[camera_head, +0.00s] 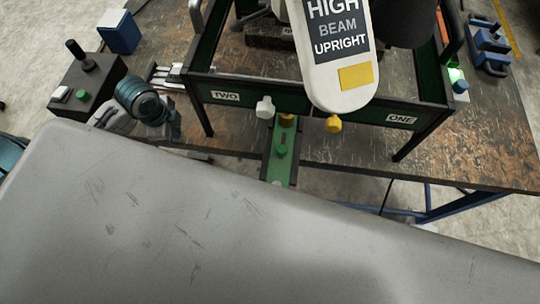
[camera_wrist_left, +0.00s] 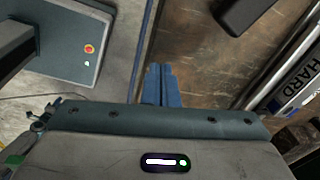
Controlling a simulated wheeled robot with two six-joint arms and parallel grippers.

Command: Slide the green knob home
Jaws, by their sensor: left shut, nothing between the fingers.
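The green knob (camera_head: 282,150) stands on a narrow green slide strip (camera_head: 279,174) that sticks out from the front of a dark green frame, between the labels TWO and ONE. A yellow piece (camera_head: 287,120) sits at the strip's far end. My left gripper (camera_head: 174,130) is to the left of the knob, well apart from it, near the frame's left leg. Its blue fingers (camera_wrist_left: 160,84) are together and empty in the left wrist view. The knob is not seen in that view. My right gripper is not in view.
A white arm (camera_head: 340,90) marked HIGH BEAM UPRIGHT hangs over the frame. A control box (camera_head: 86,82) with a black stick stands at left. The worn table (camera_head: 470,150) is fairly clear at right.

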